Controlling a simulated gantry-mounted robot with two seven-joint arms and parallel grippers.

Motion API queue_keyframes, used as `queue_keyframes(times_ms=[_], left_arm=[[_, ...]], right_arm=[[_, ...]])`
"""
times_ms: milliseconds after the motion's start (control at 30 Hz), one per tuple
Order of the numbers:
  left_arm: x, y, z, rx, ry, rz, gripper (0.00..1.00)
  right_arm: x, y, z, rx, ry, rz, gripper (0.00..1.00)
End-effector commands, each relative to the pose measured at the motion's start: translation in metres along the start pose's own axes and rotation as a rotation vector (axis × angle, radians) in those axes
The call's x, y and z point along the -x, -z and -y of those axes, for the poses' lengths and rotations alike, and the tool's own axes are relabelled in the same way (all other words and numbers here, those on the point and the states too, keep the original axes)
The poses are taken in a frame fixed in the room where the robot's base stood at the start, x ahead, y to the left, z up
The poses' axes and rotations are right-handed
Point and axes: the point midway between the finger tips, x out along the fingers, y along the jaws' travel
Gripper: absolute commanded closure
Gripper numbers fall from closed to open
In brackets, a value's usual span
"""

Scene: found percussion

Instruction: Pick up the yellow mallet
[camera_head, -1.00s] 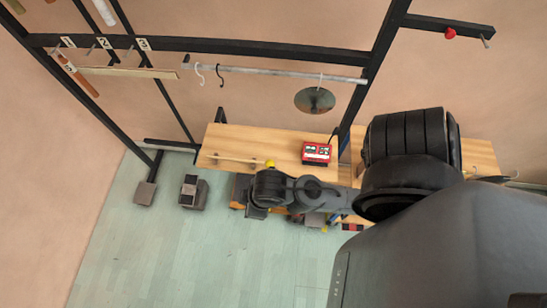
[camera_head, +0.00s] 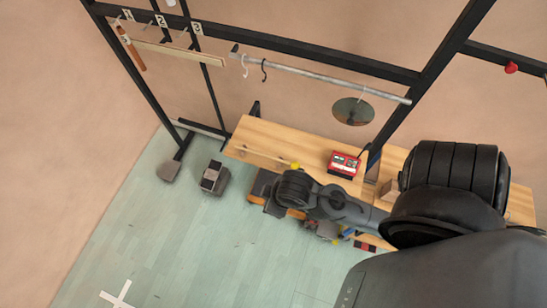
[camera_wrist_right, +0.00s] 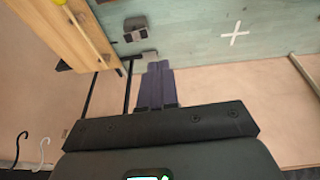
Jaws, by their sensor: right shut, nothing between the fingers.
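The yellow mallet (camera_head: 295,166) lies on the wooden bench, its round yellow head towards the middle and its thin pale stick running left along the front edge. In the right wrist view a yellow bit (camera_wrist_right: 62,8) shows at the top left edge, with the stick along the bench. My right gripper (camera_wrist_right: 158,66) is shut and empty, with its dark fingers together, apart from the mallet. In the head view my right arm passes in front of the bench near the mallet head; its fingers cannot be made out there. My left gripper is not in view.
A red box (camera_head: 344,163) sits on the bench (camera_head: 262,133), right of the mallet. A metal rail (camera_head: 310,74) with hooks and a hanging disc (camera_head: 352,111) is above. A grey pedal-like block (camera_head: 214,178) stands on the floor left of the bench. The floor at front left is clear.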

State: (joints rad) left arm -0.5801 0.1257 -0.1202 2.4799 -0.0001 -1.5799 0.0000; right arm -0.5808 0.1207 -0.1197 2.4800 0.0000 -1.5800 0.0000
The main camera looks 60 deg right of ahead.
Motion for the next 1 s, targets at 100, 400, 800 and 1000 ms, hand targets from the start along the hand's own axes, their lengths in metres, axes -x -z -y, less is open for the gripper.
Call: queue_keyframes(times_ms=[100,400,800,1000], left_arm=[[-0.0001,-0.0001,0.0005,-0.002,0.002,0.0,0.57],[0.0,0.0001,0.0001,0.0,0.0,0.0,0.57],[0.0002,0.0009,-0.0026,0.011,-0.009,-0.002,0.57],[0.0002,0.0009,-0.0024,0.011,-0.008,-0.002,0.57]], right_arm=[[0.0,-0.0001,0.0,0.0,0.0,0.0,1.0],[0.0001,-0.0001,0.0001,0.0,0.0,0.0,1.0],[0.0001,0.0,0.0002,0.0,0.001,0.0,0.74],[0.0004,0.0017,0.0003,-0.05,0.001,-0.005,0.74]])
